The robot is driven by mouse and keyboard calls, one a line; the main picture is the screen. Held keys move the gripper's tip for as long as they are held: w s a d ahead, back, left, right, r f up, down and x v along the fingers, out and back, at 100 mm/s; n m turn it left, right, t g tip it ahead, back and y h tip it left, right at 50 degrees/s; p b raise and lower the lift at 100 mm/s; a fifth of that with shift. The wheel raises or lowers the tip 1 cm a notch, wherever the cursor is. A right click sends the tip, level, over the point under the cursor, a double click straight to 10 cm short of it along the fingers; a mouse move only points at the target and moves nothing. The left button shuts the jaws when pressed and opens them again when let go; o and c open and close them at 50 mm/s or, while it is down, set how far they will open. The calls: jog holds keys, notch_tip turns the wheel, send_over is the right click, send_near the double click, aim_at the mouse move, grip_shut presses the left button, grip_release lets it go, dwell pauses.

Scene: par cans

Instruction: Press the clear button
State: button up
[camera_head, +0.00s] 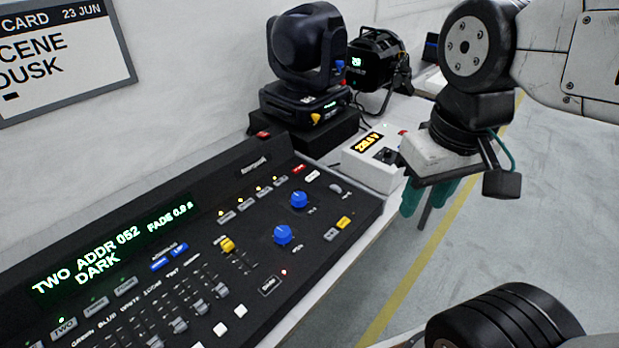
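The black lighting console (255,300) lies across the left and middle of the head view. Its green display (115,250) reads "TWO ADDR 052", "FADE 0.0 s" and "DARK". The labels of the small buttons are too small for me to tell surely which one is clear. A yellow button (344,223) and a grey button (331,234) sit near the right edge. A white button (312,176) and a red button (298,168) sit at the upper right. My gripper (428,196) hangs right of the console, apart from it, with teal fingers partly hidden; its opening is unclear.
A moving-head light (307,50) stands on a black base behind the console. A par can (372,62) is beside it. A white box (372,158) with an amber readout lies between console and gripper. A wall card (62,55) reads "SCENE DUSK". Floor is free at right.

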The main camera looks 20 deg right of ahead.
dwell(0.4)
grip_shut()
dwell(1.6)
